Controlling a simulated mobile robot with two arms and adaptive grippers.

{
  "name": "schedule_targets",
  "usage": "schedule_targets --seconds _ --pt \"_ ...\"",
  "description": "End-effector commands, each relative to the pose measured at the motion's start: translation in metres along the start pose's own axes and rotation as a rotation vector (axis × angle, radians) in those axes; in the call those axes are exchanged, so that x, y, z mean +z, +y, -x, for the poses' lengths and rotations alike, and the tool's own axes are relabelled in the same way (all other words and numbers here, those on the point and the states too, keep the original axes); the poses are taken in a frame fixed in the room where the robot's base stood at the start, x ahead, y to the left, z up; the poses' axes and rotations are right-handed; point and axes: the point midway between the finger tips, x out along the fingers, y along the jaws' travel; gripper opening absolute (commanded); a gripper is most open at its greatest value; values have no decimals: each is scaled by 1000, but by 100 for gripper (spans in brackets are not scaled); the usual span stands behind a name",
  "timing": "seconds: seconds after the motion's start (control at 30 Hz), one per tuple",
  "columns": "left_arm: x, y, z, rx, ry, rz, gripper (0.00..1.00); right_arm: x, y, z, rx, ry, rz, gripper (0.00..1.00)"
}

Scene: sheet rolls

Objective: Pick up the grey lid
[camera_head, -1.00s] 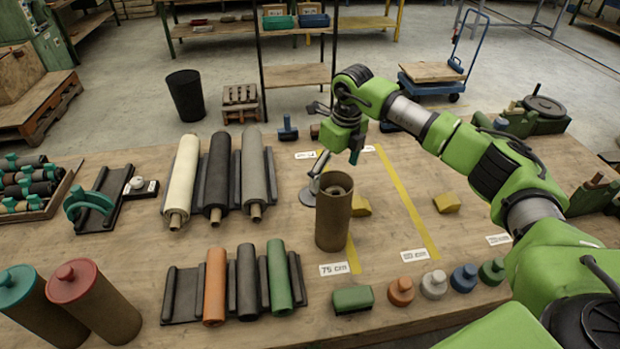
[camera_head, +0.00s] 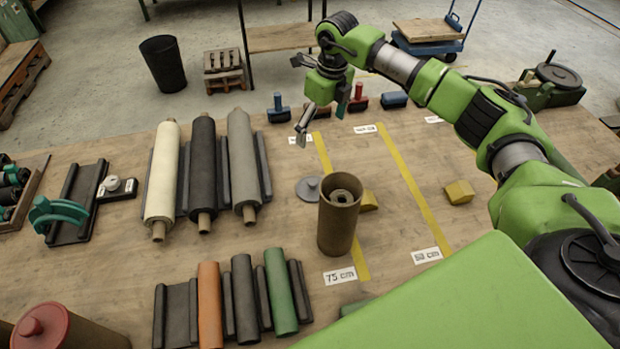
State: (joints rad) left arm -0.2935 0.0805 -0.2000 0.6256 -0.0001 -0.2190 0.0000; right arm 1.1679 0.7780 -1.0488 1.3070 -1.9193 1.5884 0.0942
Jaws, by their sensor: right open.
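The grey lid (camera_head: 308,188), a flat disc with a small knob, lies on the wooden table just left of and behind the upright brown tube (camera_head: 339,222). The tube's top is uncovered and shows a core inside. My right gripper (camera_head: 321,122) is open and empty, above the far part of the table. It is farther back than the lid and apart from it. My left gripper is not in view.
Cream, black and grey rolls (camera_head: 243,165) lie in a rack to the left. Small orange, black and green rolls (camera_head: 280,290) lie in front. Yellow wedges (camera_head: 459,192) sit to the right. Tools with upright handles (camera_head: 278,110) stand at the far edge.

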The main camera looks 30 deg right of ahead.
Motion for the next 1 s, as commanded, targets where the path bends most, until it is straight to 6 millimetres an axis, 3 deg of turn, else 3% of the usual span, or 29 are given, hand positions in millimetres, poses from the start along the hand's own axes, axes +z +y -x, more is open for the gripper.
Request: schedule_targets --seconds 0.03,0.3,0.47,0.73,1.0 --pt "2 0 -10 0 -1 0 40 -2 0 -11 0 3 0 92" --pt "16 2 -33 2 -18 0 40 -5 0 -35 0 2 0 92" --pt "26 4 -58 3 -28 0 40 -8 0 -60 0 3 0 92" --pt "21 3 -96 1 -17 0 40 -12 0 -97 0 2 0 92" --pt "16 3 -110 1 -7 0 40 -13 1 -116 1 4 0 92"
